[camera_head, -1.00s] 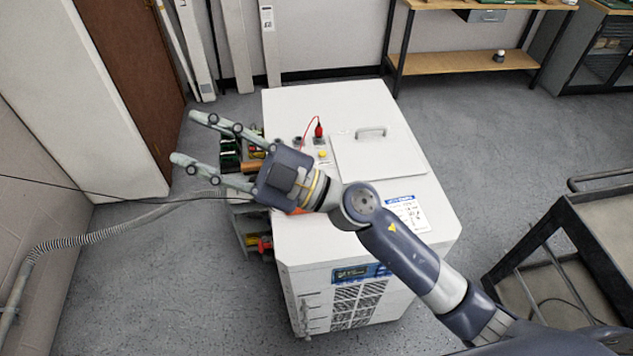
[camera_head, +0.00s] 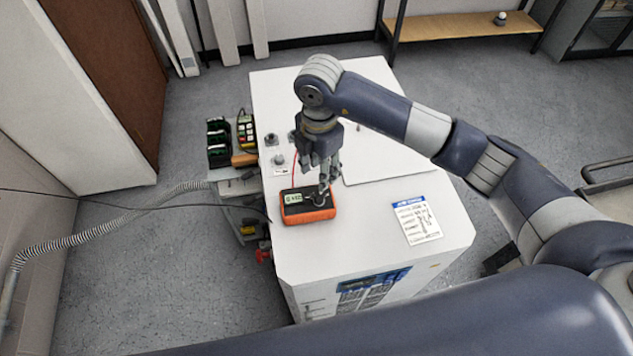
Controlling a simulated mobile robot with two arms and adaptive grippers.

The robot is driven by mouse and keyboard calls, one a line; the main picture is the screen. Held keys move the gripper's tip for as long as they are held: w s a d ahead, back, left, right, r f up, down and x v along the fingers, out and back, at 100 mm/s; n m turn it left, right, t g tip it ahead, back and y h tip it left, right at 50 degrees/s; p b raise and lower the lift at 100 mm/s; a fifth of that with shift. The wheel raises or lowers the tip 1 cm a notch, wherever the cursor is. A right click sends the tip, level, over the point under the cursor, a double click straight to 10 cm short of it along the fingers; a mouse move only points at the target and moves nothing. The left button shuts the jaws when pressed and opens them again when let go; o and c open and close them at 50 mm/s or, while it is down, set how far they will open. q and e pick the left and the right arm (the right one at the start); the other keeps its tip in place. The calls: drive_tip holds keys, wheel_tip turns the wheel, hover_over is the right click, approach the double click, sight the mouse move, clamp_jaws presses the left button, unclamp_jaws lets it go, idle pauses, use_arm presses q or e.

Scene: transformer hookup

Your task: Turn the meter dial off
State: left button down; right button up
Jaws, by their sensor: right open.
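An orange meter (camera_head: 311,216) with a dark face and a lit green display lies on the white cabinet top, near its left edge. My right gripper (camera_head: 323,184) points down over the right part of the meter's face, its fingertips at or just above the round dial (camera_head: 318,199). The gripper is open. The fingers partly hide the dial, so its setting cannot be read, and I cannot tell whether they touch it. My left gripper is not in view.
The white cabinet (camera_head: 350,240) carries a paper label sheet (camera_head: 417,221) at right and a raised panel (camera_head: 390,165). A red lead runs to the meter. A side shelf (camera_head: 240,187) at left holds a handheld instrument (camera_head: 246,132). A ribbed hose (camera_head: 110,216) lies left.

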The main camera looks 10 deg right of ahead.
sight(319, 195)
drive_tip(key=shift+s+f+p, duration=0.3)
drive_tip(key=shift+s+f, duration=0.05)
drive_tip(key=shift+f, duration=0.3)
drive_tip(key=shift+s+f+p, duration=0.25)
drive_tip(key=shift+s+f, duration=0.1)
drive_tip(key=shift+f, duration=0.25)
drive_tip(key=f, duration=0.1)
drive_tip(key=f+p, duration=0.1)
drive_tip(key=f, duration=0.1)
drive_tip(key=shift+w+f, duration=0.2)
drive_tip(key=shift+f, duration=0.05)
wheel_tip(319, 195, down, 3)
drive_tip(key=shift+w+a+f+p, duration=0.1)
drive_tip(key=shift+w+f+p, duration=0.1)
drive_tip(key=shift+p, duration=0.15)
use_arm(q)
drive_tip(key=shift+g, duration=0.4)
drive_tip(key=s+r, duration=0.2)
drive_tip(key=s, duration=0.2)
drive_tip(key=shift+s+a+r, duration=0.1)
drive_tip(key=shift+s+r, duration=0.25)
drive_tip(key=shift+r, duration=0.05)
use_arm(e)
clamp_jaws()
